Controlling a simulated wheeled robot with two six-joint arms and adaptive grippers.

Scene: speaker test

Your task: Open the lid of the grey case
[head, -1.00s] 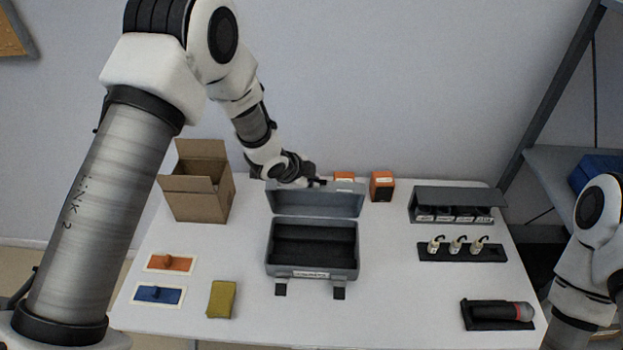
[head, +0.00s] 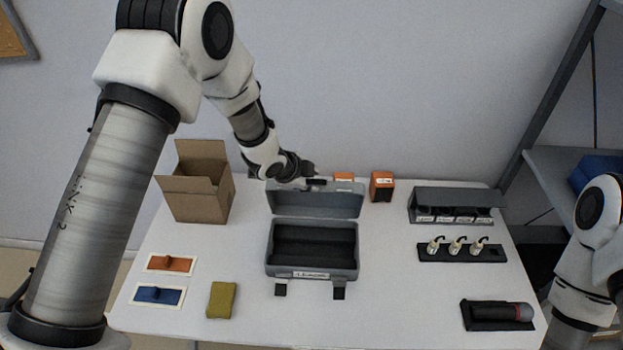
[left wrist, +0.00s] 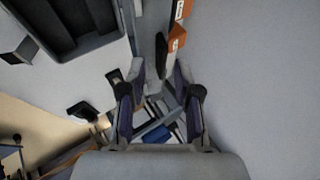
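The grey case (head: 312,272) stands in the middle of the white table with its dark inside showing. Its lid (head: 315,204) is up at the back, hinged open. In the left wrist view the case (left wrist: 98,42) is at the upper left.
A cardboard box (head: 200,195) stands left of the case. Orange boxes (head: 382,186) stand behind it. To the right are a grey rack (head: 455,196), a holder with white bulb-like pieces (head: 458,253) and a dark cylinder (head: 497,312). A yellow-green sponge (head: 222,299) lies at front left.

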